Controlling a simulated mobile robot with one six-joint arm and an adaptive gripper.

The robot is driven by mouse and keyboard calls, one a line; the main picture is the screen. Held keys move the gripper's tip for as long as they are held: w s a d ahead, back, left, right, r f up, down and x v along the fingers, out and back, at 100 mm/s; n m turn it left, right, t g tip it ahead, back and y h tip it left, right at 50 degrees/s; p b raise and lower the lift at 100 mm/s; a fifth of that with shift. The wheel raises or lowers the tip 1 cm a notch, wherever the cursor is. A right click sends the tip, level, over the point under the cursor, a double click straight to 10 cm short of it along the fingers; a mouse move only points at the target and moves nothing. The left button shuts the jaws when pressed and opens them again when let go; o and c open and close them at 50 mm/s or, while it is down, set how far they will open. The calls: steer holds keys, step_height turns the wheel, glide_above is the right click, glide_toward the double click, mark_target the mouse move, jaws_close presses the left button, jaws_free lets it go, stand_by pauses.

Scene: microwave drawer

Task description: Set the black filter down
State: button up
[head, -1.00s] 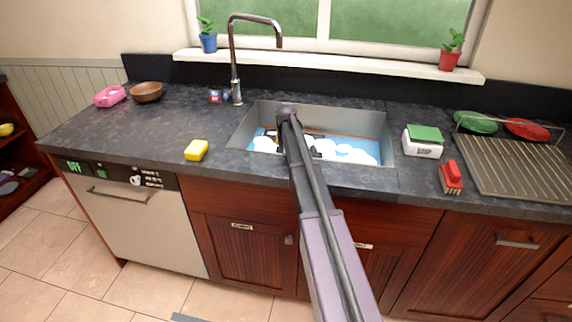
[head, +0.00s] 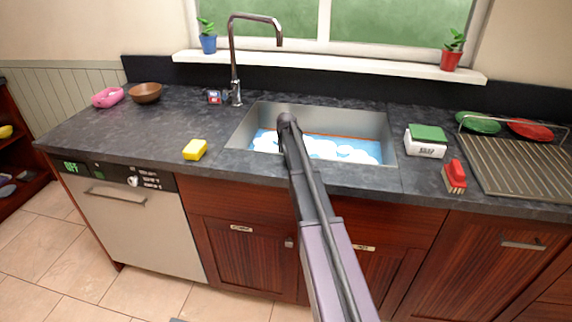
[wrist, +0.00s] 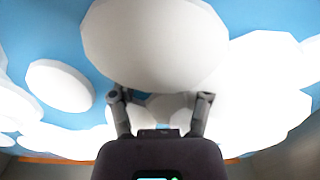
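No black filter can be made out in either current view. In the head view my arm reaches over the front edge of the sink (head: 377,178), and its dark end is over the basin; it hides my gripper there. In the wrist view my gripper (wrist: 160,98) points into white foam on blue water (wrist: 35,38). Its two dark finger links stand apart, but a large white foam blob (wrist: 155,42) covers the area beyond them. The fingertips are hidden, and I cannot tell whether anything is between them.
On the counter are a yellow sponge (head: 195,150) left of the sink, and a white box with a green top (head: 426,141) and a red brush (head: 454,177) to its right. A drying rack (head: 520,170) stands far right. The tall faucet (head: 234,60) rises behind the sink.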

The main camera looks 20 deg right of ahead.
steer(key=shift+r, duration=0.15)
stand_by(0.3)
step_height(320, 180, up, 12)
steer(key=p, duration=1.2)
stand_by(0.7)
